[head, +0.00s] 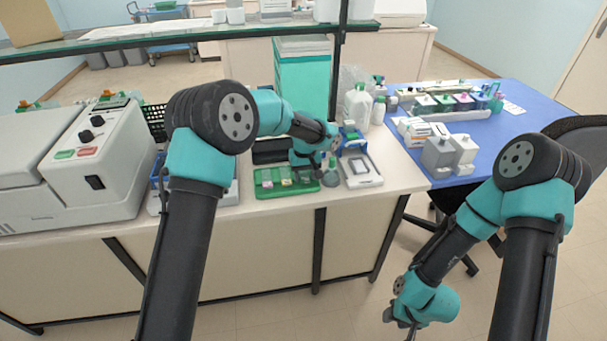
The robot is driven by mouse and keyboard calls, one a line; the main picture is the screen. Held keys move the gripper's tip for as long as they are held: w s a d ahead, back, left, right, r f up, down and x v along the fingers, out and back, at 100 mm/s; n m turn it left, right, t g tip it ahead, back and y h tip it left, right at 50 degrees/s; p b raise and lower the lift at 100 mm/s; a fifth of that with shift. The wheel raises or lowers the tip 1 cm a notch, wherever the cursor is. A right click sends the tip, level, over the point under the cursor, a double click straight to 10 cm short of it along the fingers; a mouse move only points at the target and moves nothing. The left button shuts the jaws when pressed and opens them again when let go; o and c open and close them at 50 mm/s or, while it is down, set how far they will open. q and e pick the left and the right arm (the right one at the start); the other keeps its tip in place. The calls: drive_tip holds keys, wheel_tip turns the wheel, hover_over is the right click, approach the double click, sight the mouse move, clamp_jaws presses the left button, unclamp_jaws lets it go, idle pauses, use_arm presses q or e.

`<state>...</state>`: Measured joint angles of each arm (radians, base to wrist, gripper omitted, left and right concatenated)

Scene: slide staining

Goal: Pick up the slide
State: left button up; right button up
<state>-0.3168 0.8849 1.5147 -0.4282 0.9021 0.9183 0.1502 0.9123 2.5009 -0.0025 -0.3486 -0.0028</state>
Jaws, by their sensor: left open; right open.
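A green tray (262,191) lies near the front edge of the white bench, with small pale, yellowish and pink patches in it. These may be slides, but they are too small to tell, and I cannot single out one slide for certain. My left gripper (328,168) is open and points down over the bench, at the right end of the tray. Its fingers are small and partly hidden by the wrist. I cannot tell whether they touch anything. My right gripper (399,320) is open and hangs low in front of the bench, far from the tray, partly cut by the bottom edge.
A grey-white framed plate (361,171) lies right of the tray. White bottles (357,106) stand behind. A large white machine (98,160) fills the left. A blue table (500,143) at right holds grey and white containers (440,155) and a staining row. A shelf (150,40) crosses above.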

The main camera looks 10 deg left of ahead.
sight(305, 177)
idle(0.4)
use_arm(q)
drive_tip(key=c, duration=0.7)
drive_tip(key=shift+r, duration=0.2)
drive_tip(key=shift+r, duration=1.55)
drive_tip(key=s+d+r, duration=0.1)
drive_tip(key=s, duration=1.5)
drive_tip(key=shift+d+r, duration=0.3)
drive_tip(key=shift+d, duration=0.05)
drive_tip(key=shift+w, duration=0.1)
